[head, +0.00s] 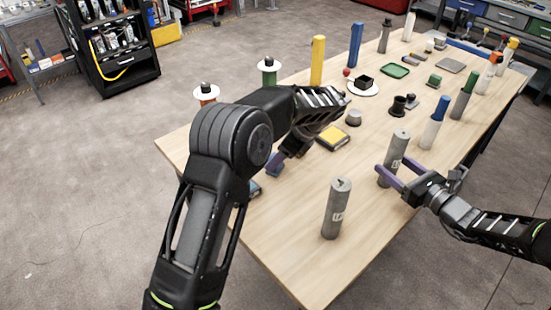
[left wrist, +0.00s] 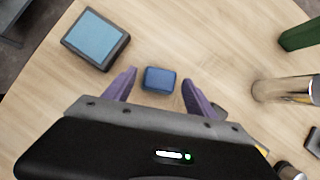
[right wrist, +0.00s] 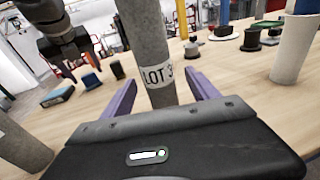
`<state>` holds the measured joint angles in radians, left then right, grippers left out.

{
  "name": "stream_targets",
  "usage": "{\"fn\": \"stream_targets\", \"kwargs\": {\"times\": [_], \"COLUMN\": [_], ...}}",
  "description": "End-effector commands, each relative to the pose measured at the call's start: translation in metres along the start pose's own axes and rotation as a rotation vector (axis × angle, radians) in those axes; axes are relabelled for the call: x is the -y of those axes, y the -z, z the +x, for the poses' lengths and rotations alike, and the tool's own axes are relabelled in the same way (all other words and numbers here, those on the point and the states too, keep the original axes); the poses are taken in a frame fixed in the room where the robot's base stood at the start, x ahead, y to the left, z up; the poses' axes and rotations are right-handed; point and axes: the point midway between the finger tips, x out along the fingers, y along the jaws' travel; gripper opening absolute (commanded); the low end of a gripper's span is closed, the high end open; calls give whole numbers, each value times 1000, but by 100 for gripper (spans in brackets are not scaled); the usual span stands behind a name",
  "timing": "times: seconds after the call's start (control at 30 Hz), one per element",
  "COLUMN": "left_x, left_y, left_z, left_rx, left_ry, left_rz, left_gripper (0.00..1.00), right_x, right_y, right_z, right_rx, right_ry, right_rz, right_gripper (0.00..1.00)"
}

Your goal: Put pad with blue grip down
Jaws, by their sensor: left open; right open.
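The pad with the blue grip (left wrist: 159,79) sits on the wooden table between the fingers of my left gripper (left wrist: 160,74). The gripper is open, with a gap at each side of the blue grip. In the head view this pad is mostly hidden by my left arm; it also shows in the right wrist view (right wrist: 91,80). My right gripper (head: 385,176) is open around a grey cylinder (head: 393,152) standing upright. The cylinder's "LOT" label faces the right wrist camera (right wrist: 157,76).
A dark box with a light blue top (left wrist: 95,40) lies near the pad. Another grey cylinder (head: 336,208) stands at the front. A yellow-topped box (head: 333,138) lies beyond my left gripper. Several posts and small parts fill the far table. The front table corner is clear.

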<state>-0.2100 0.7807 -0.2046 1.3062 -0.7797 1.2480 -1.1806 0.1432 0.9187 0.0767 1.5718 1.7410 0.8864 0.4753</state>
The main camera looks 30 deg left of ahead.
Motion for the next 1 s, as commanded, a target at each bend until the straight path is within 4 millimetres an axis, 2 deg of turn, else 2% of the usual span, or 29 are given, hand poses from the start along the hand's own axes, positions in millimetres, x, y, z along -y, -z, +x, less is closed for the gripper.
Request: {"fn": "stream_targets", "kwargs": {"times": [0.3,0.63,1.0], "left_x": [1,0,0], "left_y": [0,0,0], "left_z": [-74,-96,-98], "left_rx": [-2,0,-1], "left_ry": [5,1,1], "left_rz": [0,0,0], "left_gripper": [65,65,65], "right_x": [0,0,0], "right_y": [0,0,0], "right_z": [0,0,0], "right_rx": [0,0,0], "right_ry": [0,0,0], "right_rz": [0,0,0], "right_gripper": [69,69,69]}}
